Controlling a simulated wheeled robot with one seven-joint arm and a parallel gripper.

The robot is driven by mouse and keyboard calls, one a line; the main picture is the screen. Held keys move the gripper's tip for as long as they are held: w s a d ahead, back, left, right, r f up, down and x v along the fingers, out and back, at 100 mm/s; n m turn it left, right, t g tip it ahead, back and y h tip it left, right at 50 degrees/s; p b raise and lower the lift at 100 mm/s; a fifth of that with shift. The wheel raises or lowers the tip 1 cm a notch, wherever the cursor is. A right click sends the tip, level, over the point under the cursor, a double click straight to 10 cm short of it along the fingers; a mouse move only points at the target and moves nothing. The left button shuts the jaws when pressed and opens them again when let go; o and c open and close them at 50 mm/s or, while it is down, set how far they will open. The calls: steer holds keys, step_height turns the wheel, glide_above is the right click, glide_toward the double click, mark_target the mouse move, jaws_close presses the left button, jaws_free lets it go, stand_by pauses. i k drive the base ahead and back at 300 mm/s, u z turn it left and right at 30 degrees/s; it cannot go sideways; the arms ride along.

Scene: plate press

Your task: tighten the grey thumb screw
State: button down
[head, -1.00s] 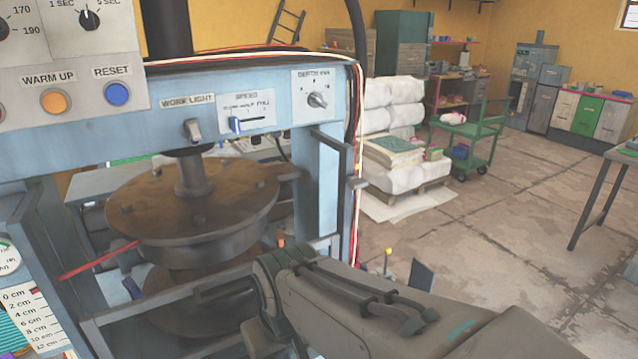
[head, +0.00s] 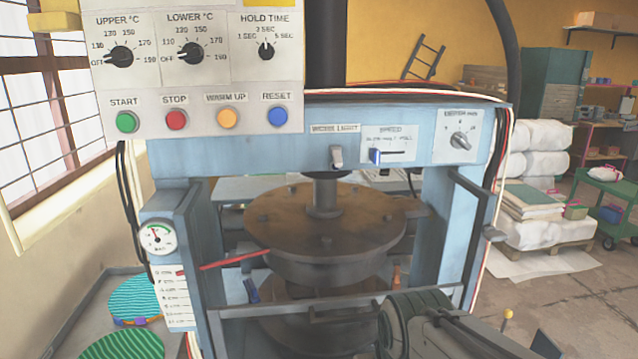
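The blue press frame (head: 470,190) stands ahead in the head view, with a round dark upper plate (head: 325,222) on a central shaft and a lower plate (head: 320,290) under it. No other part shows clearly as that screw. My arm enters at the bottom right, in front of the press. My gripper is not visible, so what it touches cannot be seen.
A grey bar (head: 285,309) crosses the front of the press. A control panel (head: 195,75) with dials and coloured buttons hangs at upper left. A red lever (head: 235,260) sticks out at the left.

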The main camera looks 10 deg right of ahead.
mark_target(489, 233)
steer(key=k, duration=1.3)
steer(key=z, duration=0.25)
steer(key=i, duration=0.7)
steer(key=z, duration=0.4)
